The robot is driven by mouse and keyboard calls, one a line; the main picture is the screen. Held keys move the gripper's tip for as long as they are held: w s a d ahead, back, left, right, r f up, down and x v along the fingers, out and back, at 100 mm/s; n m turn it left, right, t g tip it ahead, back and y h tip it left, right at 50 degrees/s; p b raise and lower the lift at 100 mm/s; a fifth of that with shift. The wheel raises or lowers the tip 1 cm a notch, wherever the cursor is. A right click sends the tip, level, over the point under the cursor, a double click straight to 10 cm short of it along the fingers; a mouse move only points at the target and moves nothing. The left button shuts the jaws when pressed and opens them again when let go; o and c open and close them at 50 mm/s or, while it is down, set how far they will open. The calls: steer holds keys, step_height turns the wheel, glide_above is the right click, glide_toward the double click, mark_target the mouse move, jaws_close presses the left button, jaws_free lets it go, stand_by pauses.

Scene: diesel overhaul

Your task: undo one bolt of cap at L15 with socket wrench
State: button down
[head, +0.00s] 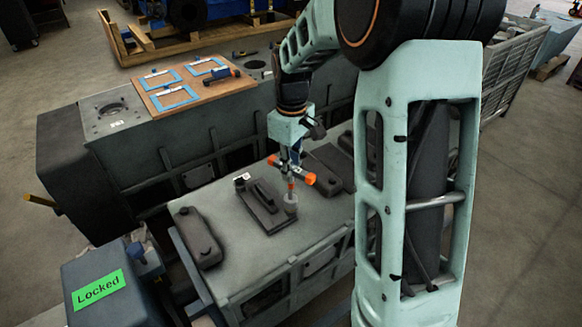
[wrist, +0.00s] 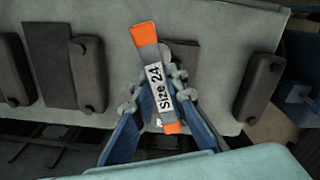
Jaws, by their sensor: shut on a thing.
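The socket wrench (head: 299,172) has an orange-ended crossbar and hangs upright in my gripper (head: 291,158). The lower end of the wrench meets a pale round piece (head: 291,200) at the cap's right end. I cannot tell whether the socket is seated on a bolt there.
Dark rounded covers (head: 198,237) flank the cap on the engine top (head: 235,262). A brown board (head: 202,88) with blue frames and tools lies on the block behind. A box with a green "Locked" sign (head: 99,289) stands at the front left. Open floor lies left.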

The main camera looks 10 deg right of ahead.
steer(key=n, duration=0.2)
steer(key=n+p, duration=0.1)
steer(key=n, duration=0.1)
steer(key=shift+r+n, duration=0.2)
steer(key=shift+n, duration=0.2)
steer(key=n+p, duration=0.1)
steer(key=n, duration=0.2)
steer(key=shift+n+p, duration=0.3)
steer(key=shift+n, duration=0.1)
steer(key=n, duration=0.3)
steer(key=shift+f+n, duration=0.1)
steer(key=shift+n, duration=0.2)
steer(key=n, duration=0.5)
